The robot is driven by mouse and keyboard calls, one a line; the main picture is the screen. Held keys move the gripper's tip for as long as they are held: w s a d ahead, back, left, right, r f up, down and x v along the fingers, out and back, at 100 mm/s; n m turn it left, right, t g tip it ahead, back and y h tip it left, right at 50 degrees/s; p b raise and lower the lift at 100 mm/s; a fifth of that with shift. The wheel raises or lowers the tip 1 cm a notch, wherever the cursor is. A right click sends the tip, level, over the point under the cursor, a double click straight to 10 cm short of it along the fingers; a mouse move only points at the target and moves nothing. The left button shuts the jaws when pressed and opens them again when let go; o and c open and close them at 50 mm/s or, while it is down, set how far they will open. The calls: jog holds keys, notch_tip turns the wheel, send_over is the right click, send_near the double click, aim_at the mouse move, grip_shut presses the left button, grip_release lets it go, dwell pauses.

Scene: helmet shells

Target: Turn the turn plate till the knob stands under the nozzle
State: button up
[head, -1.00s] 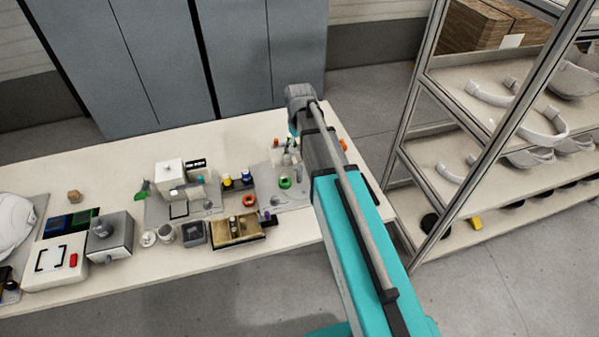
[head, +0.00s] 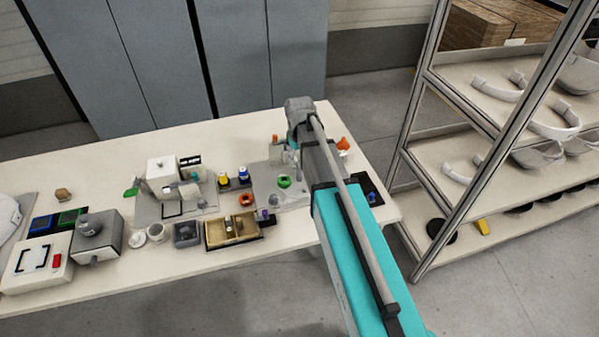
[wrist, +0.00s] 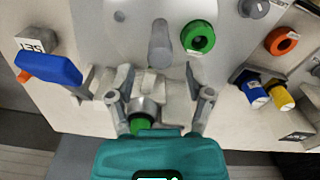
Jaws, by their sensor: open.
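In the wrist view a pale round plate (wrist: 135,35), which looks like the turn plate, lies at the top on a grey base. An upright grey peg (wrist: 160,45) stands at its near part; I cannot tell if it is the knob. My gripper (wrist: 158,72) is open, its two fingers pointing at the plate, with the peg just beyond the gap. A pale grey block with a metal cylinder and green end (wrist: 140,122) shows between the fingers; it may carry the nozzle, which I cannot make out. In the head view my arm hides most of this station.
A green ring (wrist: 198,37) lies right of the peg. A blue-handled part (wrist: 50,68) is on the left. An orange ring (wrist: 281,41) and blue and yellow capped pieces (wrist: 283,96) are on the right. Shelving (head: 470,130) stands right of the table (head: 110,275).

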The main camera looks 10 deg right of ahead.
aim_at(299, 163)
jog(key=shift+f+b, duration=2)
jog(key=shift+f, duration=0.3)
grip_shut()
